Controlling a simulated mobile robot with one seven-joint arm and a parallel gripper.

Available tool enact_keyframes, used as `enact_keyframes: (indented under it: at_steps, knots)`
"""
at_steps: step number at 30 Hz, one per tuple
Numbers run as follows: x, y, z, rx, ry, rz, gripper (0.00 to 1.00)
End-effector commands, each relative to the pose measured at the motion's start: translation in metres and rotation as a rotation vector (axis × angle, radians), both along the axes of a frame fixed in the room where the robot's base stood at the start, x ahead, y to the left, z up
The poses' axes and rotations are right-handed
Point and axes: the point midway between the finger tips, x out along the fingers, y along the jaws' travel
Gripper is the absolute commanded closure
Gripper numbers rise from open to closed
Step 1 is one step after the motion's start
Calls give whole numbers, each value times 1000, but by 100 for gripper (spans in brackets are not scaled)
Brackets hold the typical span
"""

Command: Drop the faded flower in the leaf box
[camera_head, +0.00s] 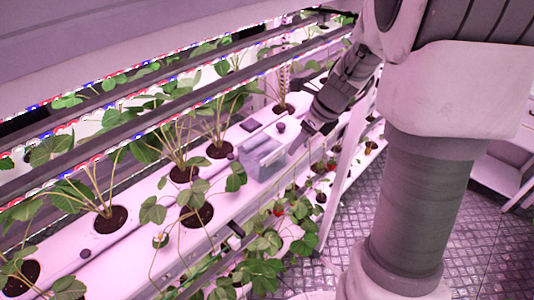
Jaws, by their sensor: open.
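A translucent grey-blue box (267,164), which looks like the leaf box, sits on the white planting gutter near the middle of the view. My gripper (303,139) is at the end of my arm, just right of the box and close to its right end. It is small and dark here, with its jaws open and nothing visible between them. I cannot tell whether it touches the box. I cannot pick out the faded flower for certain, and the inside of the box is hard to make out.
Strawberry plants (183,173) grow from round holes along the white gutter (140,208), with leaves hanging over its front edge. Light strips (190,108) run above the gutter. A lower row with red berries (278,209) is below. The patterned metal floor (345,240) is open at right.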

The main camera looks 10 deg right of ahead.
Motion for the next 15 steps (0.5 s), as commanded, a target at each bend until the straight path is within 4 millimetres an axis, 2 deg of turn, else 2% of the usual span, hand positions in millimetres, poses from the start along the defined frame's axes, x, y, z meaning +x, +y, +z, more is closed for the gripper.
enact_keyframes:
  at_steps: [6,15]
  knots:
    - [-24,-20,0,1,-1,-2,41]
    - [-30,-25,0,0,0,1,41]
